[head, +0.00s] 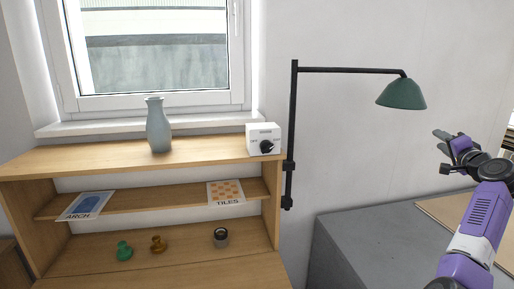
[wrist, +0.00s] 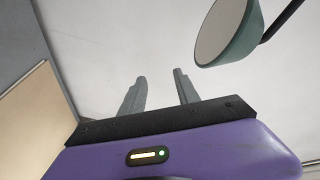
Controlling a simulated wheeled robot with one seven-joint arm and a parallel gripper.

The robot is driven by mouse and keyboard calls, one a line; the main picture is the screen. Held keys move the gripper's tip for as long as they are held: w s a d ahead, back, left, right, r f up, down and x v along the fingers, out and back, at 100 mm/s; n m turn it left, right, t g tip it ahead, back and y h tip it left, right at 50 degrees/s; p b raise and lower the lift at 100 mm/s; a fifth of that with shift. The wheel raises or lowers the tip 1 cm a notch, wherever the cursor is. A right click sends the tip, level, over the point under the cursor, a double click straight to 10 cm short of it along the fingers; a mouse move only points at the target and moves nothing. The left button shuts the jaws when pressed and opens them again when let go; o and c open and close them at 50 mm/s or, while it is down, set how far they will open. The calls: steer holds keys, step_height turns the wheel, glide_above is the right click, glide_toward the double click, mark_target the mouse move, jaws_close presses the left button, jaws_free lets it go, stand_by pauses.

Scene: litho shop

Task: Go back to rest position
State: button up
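My gripper (head: 442,135) is at the right of the head view, on my raised purple arm, to the right of and below the green lamp shade (head: 401,94). In the wrist view its two grey fingers (wrist: 159,90) stand apart with nothing between them. The lamp shade also shows in the wrist view (wrist: 228,30), at the upper right, apart from the fingers. A pale wall lies behind the fingers.
A wooden shelf unit (head: 272,215) stands left, holding a grey vase (head: 158,127), a white dial box (head: 263,140), two cards, a green stamp (head: 124,251), a brown stamp (head: 158,244) and a dark jar (head: 221,237). A black lamp arm (head: 345,70) reaches over a grey cabinet (head: 370,235).

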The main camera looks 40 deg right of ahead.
steer(key=a+f+n+h, duration=0.2)
steer(key=a+f+n, duration=0.4)
steer(key=a+f, duration=1.5)
steer(key=s+a+f+n+t+y, duration=0.15)
steer(key=a+n, duration=0.25)
steer(key=a, duration=0.9)
steer(key=s+a+f+n+t+y, duration=0.1)
steer(key=s+a+n+t+y, duration=0.2)
steer(key=a, duration=1.1)
steer(key=s+a+f+n+g+y, duration=0.1)
steer(key=s+a+f+n+y, duration=0.1)
steer(key=s+a+y, duration=0.3)
steer(key=s+a+f+n+g+y, duration=0.2)
steer(key=s+a+n+y, duration=0.3)
steer(key=s+a, duration=0.8)
steer(key=a, duration=0.6)
steer(key=shift+s+a+f+n+b, duration=0.15)
steer(key=shift+s+a+n+b, duration=0.05)
steer(key=shift+n+b, duration=0.1)
